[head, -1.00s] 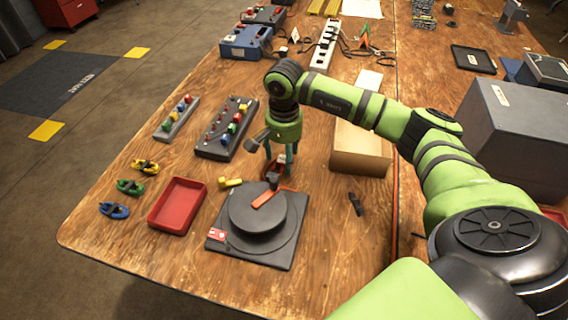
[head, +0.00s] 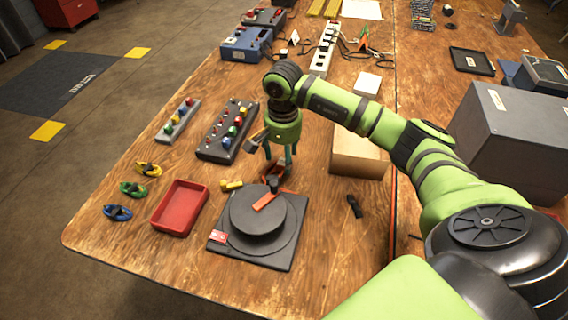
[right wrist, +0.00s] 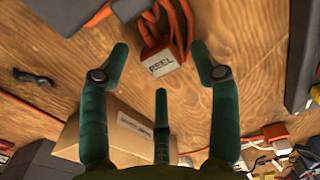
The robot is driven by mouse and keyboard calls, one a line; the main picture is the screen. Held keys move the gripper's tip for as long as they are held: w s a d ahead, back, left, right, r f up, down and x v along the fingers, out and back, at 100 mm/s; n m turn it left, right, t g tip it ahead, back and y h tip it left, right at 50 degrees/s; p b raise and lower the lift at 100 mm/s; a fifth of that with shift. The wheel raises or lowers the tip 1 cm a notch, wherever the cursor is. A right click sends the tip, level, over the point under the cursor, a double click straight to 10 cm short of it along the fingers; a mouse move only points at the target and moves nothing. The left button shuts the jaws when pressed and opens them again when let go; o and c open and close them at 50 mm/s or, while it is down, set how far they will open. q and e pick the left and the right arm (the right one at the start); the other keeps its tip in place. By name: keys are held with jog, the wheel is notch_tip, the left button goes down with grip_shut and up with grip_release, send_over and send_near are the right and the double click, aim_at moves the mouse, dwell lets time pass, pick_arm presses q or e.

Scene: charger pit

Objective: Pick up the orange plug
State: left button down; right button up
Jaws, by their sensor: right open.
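The orange plug (right wrist: 160,58) lies on the wooden table in the right wrist view, with a pale "REEL" label and an orange cord running up from it. In the head view the plug (head: 273,173) is partly hidden under my right gripper, just behind the black cable reel (head: 246,213). My right gripper (head: 280,160) points down over it from above. Its green fingers (right wrist: 161,68) are spread and empty in the right wrist view, with the plug beyond them. My left gripper does not show.
A cardboard box (head: 358,158) stands right of the gripper. A red tray (head: 180,208), a small yellow piece (head: 231,185) and a dark block with coloured knobs (head: 226,132) lie to the left. A small black item (head: 354,206) lies right of the reel on otherwise bare table.

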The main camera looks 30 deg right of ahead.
jog(key=shift+f, duration=1.35)
grip_shut()
